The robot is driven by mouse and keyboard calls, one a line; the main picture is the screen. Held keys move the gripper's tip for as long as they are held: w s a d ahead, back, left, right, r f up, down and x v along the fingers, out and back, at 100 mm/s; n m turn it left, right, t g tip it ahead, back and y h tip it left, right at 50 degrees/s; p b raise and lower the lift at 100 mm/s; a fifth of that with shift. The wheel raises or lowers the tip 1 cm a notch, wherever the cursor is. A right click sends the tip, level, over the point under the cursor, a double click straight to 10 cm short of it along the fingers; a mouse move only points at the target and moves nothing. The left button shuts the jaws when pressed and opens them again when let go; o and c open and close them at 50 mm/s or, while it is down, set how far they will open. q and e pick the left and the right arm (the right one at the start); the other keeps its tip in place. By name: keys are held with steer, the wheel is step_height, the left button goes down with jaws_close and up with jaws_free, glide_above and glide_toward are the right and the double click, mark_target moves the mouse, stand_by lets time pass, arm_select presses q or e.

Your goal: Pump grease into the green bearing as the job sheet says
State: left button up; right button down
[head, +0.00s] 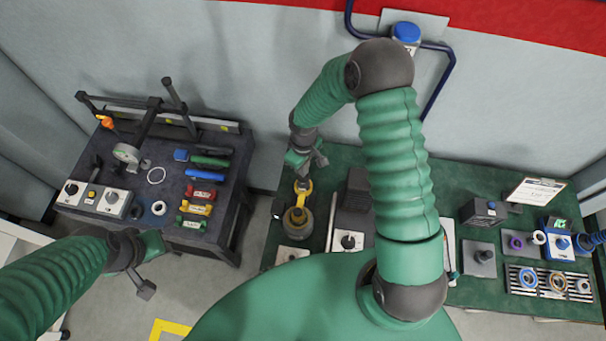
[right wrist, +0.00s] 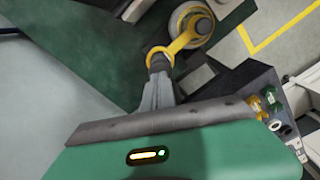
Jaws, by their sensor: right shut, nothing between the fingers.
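The green bearing (head: 192,222) appears to be the green block at the front of a row on the dark left table, below a yellow and a red one. A grease pump (head: 297,221) with a yellow lever (head: 303,189) stands at the left end of the green right table. My right gripper (head: 305,170) is shut and empty, its tips at the lever's end; in the right wrist view the tips (right wrist: 158,60) overlap the yellow lever (right wrist: 181,42), contact unclear. My left gripper (head: 145,275) is low, in front of the left table; its jaws are unclear. The job sheet (head: 538,190) seems to be the clipboard at far right, unreadable.
The left table also carries a dial-gauge stand (head: 130,153), a switch box (head: 112,203) and blue and green tools. A dark block (head: 355,195) stands right of the pump. A tray of rings (head: 545,281) lies at far right. Open floor separates the tables.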

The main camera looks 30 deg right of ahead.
steer(key=shift+f, duration=0.1)
steer(key=shift+f+b, duration=1.45)
steer(key=shift+f, duration=0.4)
steer(key=shift+r+p, duration=1.7)
steer(key=shift+r, duration=0.3)
steer(key=shift+f, duration=0.25)
steer(key=shift+f+b, duration=1.45)
steer(key=shift+f, duration=0.15)
steer(key=shift+r+p, duration=1.55)
steer(key=shift+r, duration=0.3)
steer(key=shift+f, duration=0.2)
